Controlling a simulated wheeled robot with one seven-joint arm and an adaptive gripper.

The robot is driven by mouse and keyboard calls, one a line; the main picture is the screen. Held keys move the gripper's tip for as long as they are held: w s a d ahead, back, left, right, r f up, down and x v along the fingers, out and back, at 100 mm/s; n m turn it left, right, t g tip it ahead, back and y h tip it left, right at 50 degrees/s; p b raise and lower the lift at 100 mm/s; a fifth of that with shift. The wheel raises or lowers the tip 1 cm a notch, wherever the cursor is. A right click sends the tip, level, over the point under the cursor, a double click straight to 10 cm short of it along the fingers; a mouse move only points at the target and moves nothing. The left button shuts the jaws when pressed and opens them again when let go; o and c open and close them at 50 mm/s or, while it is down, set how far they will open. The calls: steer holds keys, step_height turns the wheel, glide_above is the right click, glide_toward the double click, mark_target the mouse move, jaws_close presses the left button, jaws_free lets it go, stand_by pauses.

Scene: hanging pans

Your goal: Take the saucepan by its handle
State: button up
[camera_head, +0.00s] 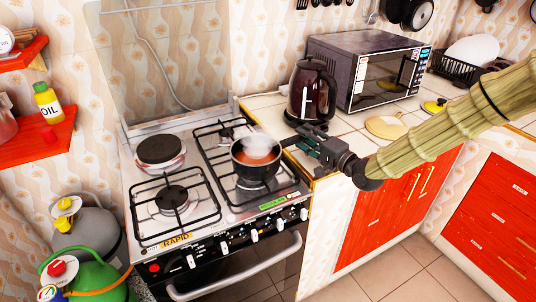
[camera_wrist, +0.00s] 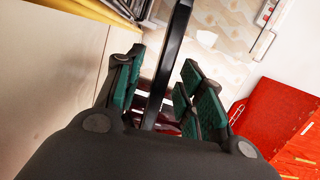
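The black saucepan (camera_head: 256,172) stands on the front right burner of the stove, with steaming orange-red contents. Its handle (camera_head: 288,141) points right towards my gripper (camera_head: 305,142). In the wrist view the black handle (camera_wrist: 170,62) runs between the green-padded fingers of my gripper (camera_wrist: 163,72). The gripper is open, with a gap visible on each side of the handle. The far part of the handle is out of the wrist view, and the gripper hides part of it in the head view.
A dark kettle (camera_head: 312,90) stands on the counter just behind my gripper, beside a microwave (camera_head: 370,72). A round board (camera_head: 384,127) lies on the counter. The stove (camera_head: 172,228) has other burners, all empty. Red cabinets (camera_head: 385,205) are below the counter.

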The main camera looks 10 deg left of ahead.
jaws_close()
steer(key=shift+r, duration=0.1)
steer(key=shift+r, duration=0.1)
